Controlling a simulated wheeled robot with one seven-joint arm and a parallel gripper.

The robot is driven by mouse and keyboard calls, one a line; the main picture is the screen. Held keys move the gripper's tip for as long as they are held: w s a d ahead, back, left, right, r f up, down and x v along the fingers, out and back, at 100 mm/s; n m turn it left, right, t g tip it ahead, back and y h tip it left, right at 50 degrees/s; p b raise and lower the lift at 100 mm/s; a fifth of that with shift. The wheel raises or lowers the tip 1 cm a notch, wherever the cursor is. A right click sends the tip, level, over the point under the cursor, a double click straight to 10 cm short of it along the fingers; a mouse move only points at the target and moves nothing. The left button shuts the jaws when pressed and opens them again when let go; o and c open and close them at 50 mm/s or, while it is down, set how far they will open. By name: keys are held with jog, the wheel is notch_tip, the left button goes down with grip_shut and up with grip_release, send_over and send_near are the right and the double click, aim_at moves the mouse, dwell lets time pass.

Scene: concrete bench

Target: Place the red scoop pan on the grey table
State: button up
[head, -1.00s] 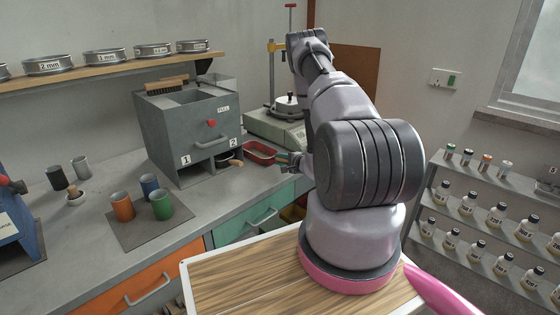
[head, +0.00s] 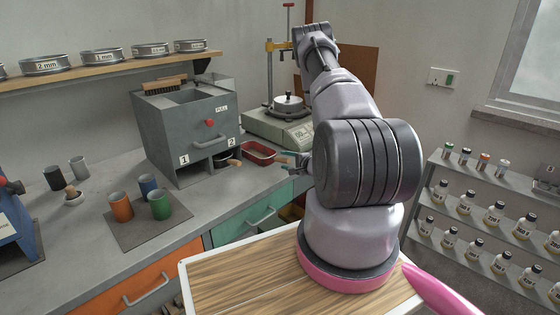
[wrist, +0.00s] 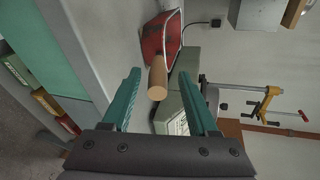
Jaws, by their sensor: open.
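The red scoop pan (head: 259,149) sits on the grey bench top (head: 200,205), between the grey splitter box and the balance. In the wrist view its red tray (wrist: 153,38) is ahead of my gripper, and its round wooden handle (wrist: 158,75) points back toward me. My gripper (head: 287,159) is just right of the pan in the head view, partly hidden by my arm. In the wrist view the teal fingers (wrist: 166,90) are apart, with the handle end showing in the gap between them. I see no grip on it.
The grey splitter box (head: 190,130) stands left of the pan, with a wooden handle (head: 236,163) sticking out low down. The balance (head: 280,127) stands behind the pan. Coloured cups (head: 160,205) stand on a dark mat at left.

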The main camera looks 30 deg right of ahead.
jog(key=v, duration=0.7)
jog(key=w+a+r+n+g+y, duration=0.25)
jog(key=a+r+y, duration=0.45)
jog(key=a+r, duration=0.55)
jog(key=s+a+r+n+g+y, duration=0.4)
jog(key=a+r, duration=0.4)
jog(key=r, duration=0.6)
jog(key=s+a+r+n+g+h, duration=0.3)
jog(key=s+r, duration=0.2)
jog(key=s, duration=0.2)
jog(key=s+a+r+n+g+h, duration=0.2)
jog(key=s+a+r+n+g, duration=0.15)
jog(key=s, duration=0.35)
jog(key=s+d+r+t+h, duration=0.5)
jog(key=s+r+t+h, duration=0.1)
jog(key=s+r+h, duration=0.1)
jog(key=shift+v, duration=1.3)
jog(key=shift+d, duration=0.15)
